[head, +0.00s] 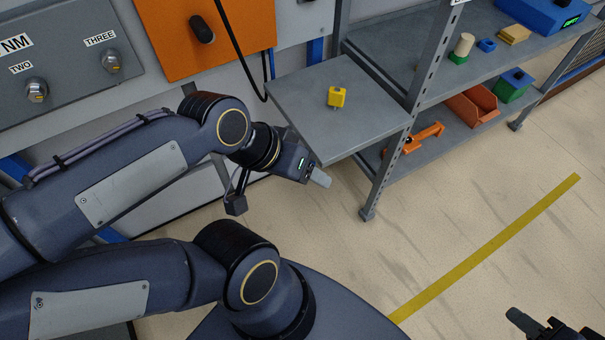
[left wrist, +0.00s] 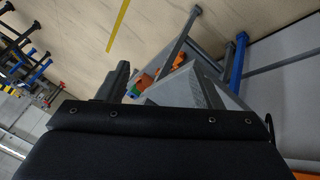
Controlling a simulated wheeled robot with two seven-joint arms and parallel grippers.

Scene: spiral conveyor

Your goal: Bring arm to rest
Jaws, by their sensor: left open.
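My left arm reaches in from the left of the head view. Its gripper (head: 319,177) hangs in the air near the front left corner of a grey side table (head: 365,116), apart from the yellow part (head: 337,96) that stands on the table. In the left wrist view, the two fingers of my left gripper (left wrist: 160,88) stand apart with nothing between them. My right gripper (head: 550,327) shows at the bottom right corner of the head view, over the floor. It is partly cut off by the frame edge, and its jaw opening is unclear.
A grey shelf rack (head: 489,66) holds small blocks, an orange bin (head: 472,105), a green box (head: 514,86) and an orange tool (head: 423,137). A wall panel (head: 61,48) with knobs and an orange box (head: 208,38) are at the back left. The floor with a yellow line (head: 487,247) is clear.

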